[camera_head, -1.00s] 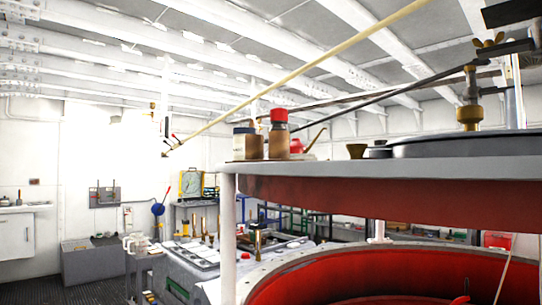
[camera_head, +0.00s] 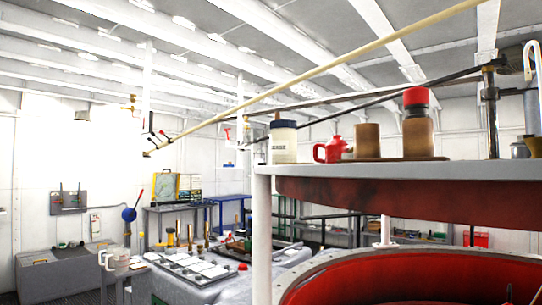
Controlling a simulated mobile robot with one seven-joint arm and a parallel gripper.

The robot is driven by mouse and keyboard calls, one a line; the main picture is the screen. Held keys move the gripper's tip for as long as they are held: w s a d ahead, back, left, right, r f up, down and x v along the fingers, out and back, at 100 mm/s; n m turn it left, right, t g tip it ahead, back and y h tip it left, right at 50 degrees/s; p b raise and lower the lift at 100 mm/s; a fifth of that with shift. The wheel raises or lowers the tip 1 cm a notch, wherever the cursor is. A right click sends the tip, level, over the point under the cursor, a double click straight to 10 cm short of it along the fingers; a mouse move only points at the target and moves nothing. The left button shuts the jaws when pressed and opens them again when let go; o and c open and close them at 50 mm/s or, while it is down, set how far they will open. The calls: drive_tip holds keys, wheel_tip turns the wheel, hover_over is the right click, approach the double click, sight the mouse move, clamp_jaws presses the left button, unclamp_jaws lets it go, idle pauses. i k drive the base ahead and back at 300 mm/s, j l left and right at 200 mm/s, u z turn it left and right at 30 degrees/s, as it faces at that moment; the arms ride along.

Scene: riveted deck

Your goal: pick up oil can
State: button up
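A small red can with a loop handle on its left, probably the oil can (camera_head: 334,151), stands on the round white-edged shelf (camera_head: 450,172). It is between a white jar with a blue lid (camera_head: 284,142) and a brown cylinder (camera_head: 367,141). My gripper is not in view.
A brown jar with a red lid (camera_head: 417,124) stands right of the cylinder. A long pale pole (camera_head: 310,83) crosses above the shelf. A large red-lined tub (camera_head: 400,285) lies below. A workbench (camera_head: 195,268) stands at lower left.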

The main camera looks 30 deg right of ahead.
sight(334, 148)
drive_tip(key=i+j+u, duration=0.1)
drive_tip(key=i+u, duration=0.3)
drive_tip(key=i, duration=0.75)
drive_tip(key=i+j+z, duration=0.1)
drive_tip(key=i+z, duration=0.35)
drive_tip(key=i+j+z, duration=0.2)
drive_tip(key=i+z, duration=0.25)
drive_tip(key=i+j+z, duration=0.15)
drive_tip(key=z, duration=0.2)
drive_tip(key=i+j+z, duration=0.1)
drive_tip(key=z, duration=0.25)
drive_tip(key=i+j+z, duration=0.1)
drive_tip(key=j+z, duration=0.25)
drive_tip(key=l, duration=0.1)
